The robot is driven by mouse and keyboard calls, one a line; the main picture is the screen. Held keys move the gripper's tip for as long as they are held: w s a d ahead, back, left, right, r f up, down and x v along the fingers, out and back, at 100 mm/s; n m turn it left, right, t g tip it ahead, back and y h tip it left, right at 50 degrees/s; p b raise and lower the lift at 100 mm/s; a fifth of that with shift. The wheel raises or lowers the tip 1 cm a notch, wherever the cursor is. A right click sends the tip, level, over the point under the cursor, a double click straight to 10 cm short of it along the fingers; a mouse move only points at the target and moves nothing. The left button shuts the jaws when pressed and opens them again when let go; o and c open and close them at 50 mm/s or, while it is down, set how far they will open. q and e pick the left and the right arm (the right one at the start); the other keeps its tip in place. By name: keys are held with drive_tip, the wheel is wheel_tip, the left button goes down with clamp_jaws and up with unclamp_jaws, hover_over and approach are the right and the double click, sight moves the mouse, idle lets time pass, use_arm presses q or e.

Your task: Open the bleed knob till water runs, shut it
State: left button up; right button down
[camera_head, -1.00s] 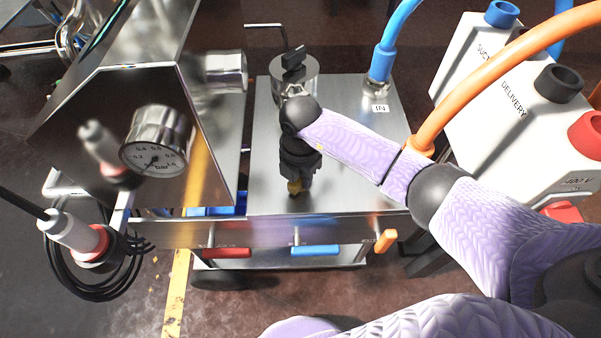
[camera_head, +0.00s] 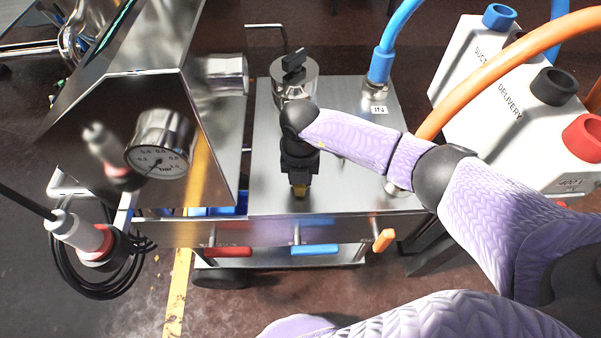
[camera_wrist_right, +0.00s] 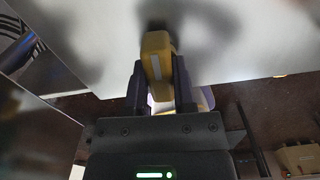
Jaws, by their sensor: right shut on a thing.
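My right gripper (camera_head: 299,186) points down over the steel deck in the head view. It is shut on a small yellow knob (camera_head: 299,191), which I take to be the bleed knob. In the right wrist view the same knob (camera_wrist_right: 156,58) sits between the two dark fingers (camera_wrist_right: 157,85), against a pale metal surface. My gripper and wrist hide most of the knob in the head view. No running water shows. My left gripper is in neither view.
A steel pot with a black handle (camera_head: 293,60) stands behind my wrist. A pressure gauge (camera_head: 159,145) is on the left. Blue (camera_head: 392,42) and orange (camera_head: 480,80) hoses and a white box (camera_head: 505,100) are right. Red (camera_head: 228,252) and blue (camera_head: 314,250) levers line the front.

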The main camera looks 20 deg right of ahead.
drive_tip(key=n, duration=0.2)
drive_tip(key=shift+n, duration=0.4)
drive_tip(key=n, duration=0.5)
drive_tip(key=shift+n, duration=0.3)
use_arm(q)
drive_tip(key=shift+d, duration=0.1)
use_arm(e)
drive_tip(key=shift+n, duration=0.7)
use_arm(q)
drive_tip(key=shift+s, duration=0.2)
use_arm(e)
drive_tip(key=shift+c, duration=2.2)
unclamp_jaws()
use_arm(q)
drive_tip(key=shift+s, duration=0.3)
